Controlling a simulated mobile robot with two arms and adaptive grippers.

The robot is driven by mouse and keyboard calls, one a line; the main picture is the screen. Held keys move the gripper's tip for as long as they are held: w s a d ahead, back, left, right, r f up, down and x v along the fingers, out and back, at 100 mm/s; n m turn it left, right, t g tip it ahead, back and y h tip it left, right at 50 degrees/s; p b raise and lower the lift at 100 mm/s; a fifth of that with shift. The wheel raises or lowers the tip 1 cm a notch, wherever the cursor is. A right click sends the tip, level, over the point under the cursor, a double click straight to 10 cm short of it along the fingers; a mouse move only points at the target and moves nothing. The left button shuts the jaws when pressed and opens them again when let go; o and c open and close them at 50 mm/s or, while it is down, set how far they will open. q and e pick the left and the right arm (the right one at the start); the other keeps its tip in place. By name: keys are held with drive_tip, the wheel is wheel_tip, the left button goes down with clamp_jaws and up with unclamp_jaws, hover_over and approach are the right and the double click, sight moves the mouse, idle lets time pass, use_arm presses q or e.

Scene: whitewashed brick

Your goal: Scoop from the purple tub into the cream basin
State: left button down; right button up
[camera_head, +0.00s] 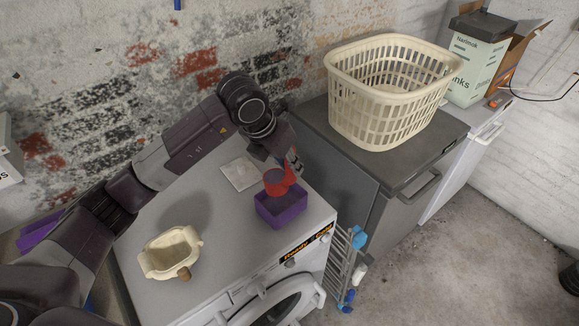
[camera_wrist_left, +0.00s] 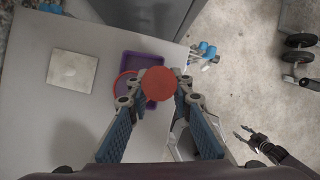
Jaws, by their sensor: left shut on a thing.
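The purple tub (camera_head: 281,211) stands on top of the white washing machine near its right front. The cream basin (camera_head: 171,252) sits at the left of the same top, apart from the tub. My left gripper (camera_head: 288,165) is shut on a red scoop (camera_head: 276,181), just above the tub. In the left wrist view, the scoop's round red part (camera_wrist_left: 158,83) lies between the fingers, with the purple tub (camera_wrist_left: 150,60) under it. The tub's contents are hard to make out. My right gripper (camera_wrist_left: 249,136) shows at the right of the wrist view, empty, its fingers apart.
A flat pale square (camera_head: 240,173) lies behind the tub. A cream laundry basket (camera_head: 391,105) stands on the grey cabinet to the right. A rack with blue pieces (camera_head: 347,262) is at the machine's right side. Room is free between basin and tub.

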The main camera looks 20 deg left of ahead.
use_arm(q)
drive_tip(key=shift+y, duration=0.8)
drive_tip(key=shift+r+p, duration=1.95)
drive_tip(key=shift+r, duration=1.55)
